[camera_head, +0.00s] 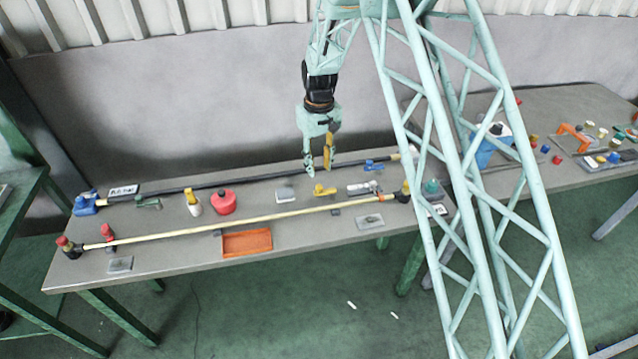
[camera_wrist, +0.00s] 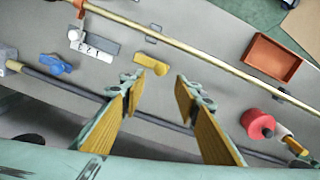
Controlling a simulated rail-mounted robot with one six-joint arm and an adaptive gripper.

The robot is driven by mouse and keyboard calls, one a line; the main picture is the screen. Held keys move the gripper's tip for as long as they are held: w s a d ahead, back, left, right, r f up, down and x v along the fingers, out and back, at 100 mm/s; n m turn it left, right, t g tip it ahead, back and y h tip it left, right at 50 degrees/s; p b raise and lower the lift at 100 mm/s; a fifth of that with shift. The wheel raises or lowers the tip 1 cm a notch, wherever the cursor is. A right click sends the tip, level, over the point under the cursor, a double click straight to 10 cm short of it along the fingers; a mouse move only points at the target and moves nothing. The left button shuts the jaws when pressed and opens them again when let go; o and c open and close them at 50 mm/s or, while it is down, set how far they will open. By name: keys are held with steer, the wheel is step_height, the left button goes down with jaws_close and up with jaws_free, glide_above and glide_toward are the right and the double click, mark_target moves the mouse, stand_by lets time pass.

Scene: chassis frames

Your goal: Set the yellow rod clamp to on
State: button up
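A small yellow lever-shaped piece (camera_head: 325,190), likely the yellow rod clamp, lies on the grey table between the long pale yellow rod (camera_head: 265,217) and the dark rod (camera_head: 250,181). It also shows in the wrist view (camera_wrist: 150,63), just beyond the fingertips. Its on or off setting cannot be read. My gripper (camera_head: 318,170) hangs above the table near the dark rod, pointing down. In the wrist view its yellow-padded fingers (camera_wrist: 161,80) are apart with nothing between them, and the piece is apart from them.
A blue lever (camera_head: 373,166) and a grey numbered block (camera_wrist: 95,46) lie near the yellow piece. A red container (camera_head: 223,201), a white bottle with a yellow top (camera_head: 193,203) and an orange tray (camera_head: 260,242) stand to the left in the head view.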

mark_target(319, 186)
steer(key=shift+f+p, duration=0.3)
steer(key=shift+f, duration=4)
steer(key=shift+c, duration=0.7)
jaws_close()
